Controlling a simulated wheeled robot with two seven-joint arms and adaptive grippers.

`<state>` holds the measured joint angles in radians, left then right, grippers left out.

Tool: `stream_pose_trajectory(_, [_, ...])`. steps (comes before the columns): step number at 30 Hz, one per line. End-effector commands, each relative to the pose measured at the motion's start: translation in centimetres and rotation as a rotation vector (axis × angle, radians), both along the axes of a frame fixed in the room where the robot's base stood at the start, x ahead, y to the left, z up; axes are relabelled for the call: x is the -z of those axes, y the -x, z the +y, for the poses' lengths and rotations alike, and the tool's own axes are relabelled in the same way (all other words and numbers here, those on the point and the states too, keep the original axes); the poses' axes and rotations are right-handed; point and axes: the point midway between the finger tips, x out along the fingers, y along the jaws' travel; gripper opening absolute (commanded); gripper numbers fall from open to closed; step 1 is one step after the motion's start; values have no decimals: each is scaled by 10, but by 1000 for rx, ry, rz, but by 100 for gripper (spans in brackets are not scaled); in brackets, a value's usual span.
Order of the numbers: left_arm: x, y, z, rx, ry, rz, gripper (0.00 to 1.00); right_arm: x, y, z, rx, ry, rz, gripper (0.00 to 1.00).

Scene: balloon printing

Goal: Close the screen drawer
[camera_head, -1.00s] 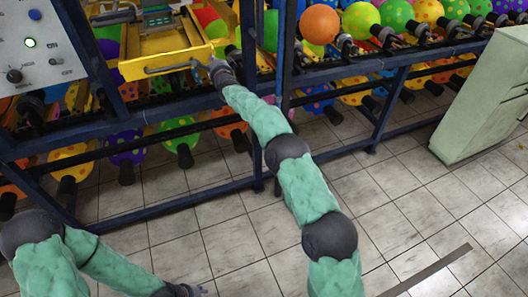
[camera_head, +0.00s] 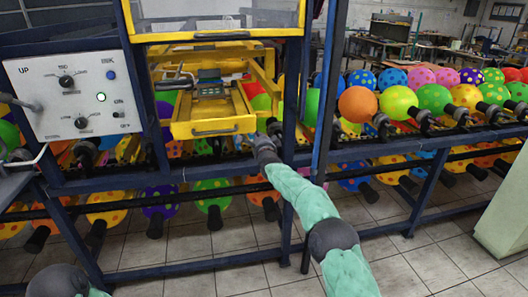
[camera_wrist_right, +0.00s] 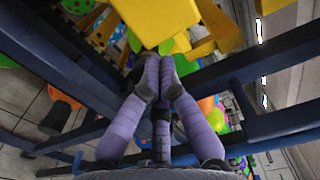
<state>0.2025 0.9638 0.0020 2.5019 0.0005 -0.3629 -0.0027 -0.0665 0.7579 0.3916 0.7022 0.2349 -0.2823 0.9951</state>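The screen drawer (camera_head: 214,127) is a yellow tray with a handle across its front. It is pulled out of the blue-framed machine, with a dark-and-yellow fitting (camera_head: 210,88) above it. My right gripper (camera_head: 273,126) is just right of the drawer's front right corner, beside a blue upright. In the right wrist view its fingertips (camera_wrist_right: 160,66) are together, with nothing visible between them. A yellow part (camera_wrist_right: 152,22), apparently the drawer, lies just beyond the tips; I cannot tell whether they touch. My left gripper is outside the view.
A grey control panel (camera_head: 82,92) is at the left. A blue upright (camera_head: 292,110) and a blue crossbar (camera_head: 110,181) stand close to the right gripper. Several dotted balloons sit on holders behind and below, such as an orange one (camera_head: 357,104). A pale cabinet (camera_head: 506,215) is at the right.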

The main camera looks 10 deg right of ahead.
Motion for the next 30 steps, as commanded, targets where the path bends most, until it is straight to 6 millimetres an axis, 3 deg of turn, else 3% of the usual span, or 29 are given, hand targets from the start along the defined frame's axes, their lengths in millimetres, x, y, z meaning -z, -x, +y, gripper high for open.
stream_pose_trajectory(21, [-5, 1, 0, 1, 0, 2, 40, -3, 72, 0, -1, 0, -2, 0])
stream_pose_trajectory(27, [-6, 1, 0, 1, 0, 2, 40, -2, 83, 0, -1, 1, -2, 0])
stream_pose_trajectory(30, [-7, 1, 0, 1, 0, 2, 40, 10, 86, 1, -5, 14, 18, 0])
